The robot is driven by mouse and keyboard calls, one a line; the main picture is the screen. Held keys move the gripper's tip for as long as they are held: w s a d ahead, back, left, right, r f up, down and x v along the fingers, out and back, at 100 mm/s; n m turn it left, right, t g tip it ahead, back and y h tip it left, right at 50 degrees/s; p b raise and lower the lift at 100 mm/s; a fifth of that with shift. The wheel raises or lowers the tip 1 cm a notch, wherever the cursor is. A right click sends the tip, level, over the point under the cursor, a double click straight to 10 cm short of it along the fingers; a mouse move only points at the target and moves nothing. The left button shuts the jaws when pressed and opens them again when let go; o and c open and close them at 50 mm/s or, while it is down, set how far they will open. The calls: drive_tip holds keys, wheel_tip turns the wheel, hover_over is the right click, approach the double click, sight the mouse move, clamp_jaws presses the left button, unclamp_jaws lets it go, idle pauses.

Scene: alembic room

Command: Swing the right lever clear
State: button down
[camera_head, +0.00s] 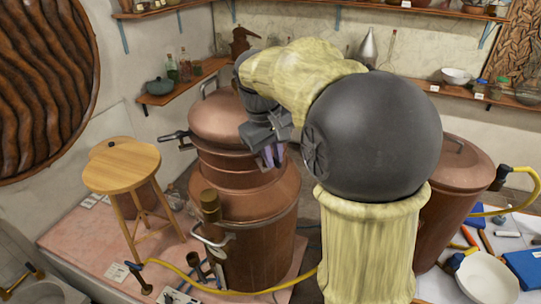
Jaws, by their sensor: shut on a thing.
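The copper still (240,205) stands left of centre, with its domed lid (222,122) on top. A left lever (174,136) with a dark handle sticks out at the lid's left side. My gripper (271,157) is at the lid's right side, level with the seam below the dome. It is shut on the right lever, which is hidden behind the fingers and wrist. My arm also hides the far right of the lid.
A wooden stool (122,165) stands left of the still. A second copper vessel (455,190) is at the right, partly behind my arm. A yellow hose (250,292) runs along the front. A wall shelf (183,84) is behind.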

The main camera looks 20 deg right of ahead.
drive_tip(key=shift+w+d+r+n+t+y, duration=0.1)
drive_tip(key=shift+w+d+n+t+y, duration=0.3)
drive_tip(key=shift+n, duration=1.7)
drive_tip(key=shift+w+d+f+n+t+y, duration=0.15)
drive_tip(key=shift+w+d+n, duration=0.45)
drive_tip(key=shift+n, duration=1.5)
drive_tip(key=shift+w+d+r+n+t+y, duration=0.15)
drive_tip(key=shift+w+d+n+t+y, duration=0.25)
drive_tip(key=shift+n, duration=1.7)
drive_tip(key=shift+w, duration=0.15)
drive_tip(key=c, duration=1.4)
unclamp_jaws()
drive_tip(key=shift+g, duration=0.25)
drive_tip(key=s+r+b, duration=0.1)
drive_tip(key=r, duration=0.7)
drive_tip(key=s+r+b, duration=0.1)
drive_tip(key=s+r, duration=0.1)
drive_tip(key=r, duration=0.7)
drive_tip(key=shift+s+b, duration=0.25)
drive_tip(key=shift+b, duration=0.05)
drive_tip(key=shift+a, duration=0.1)
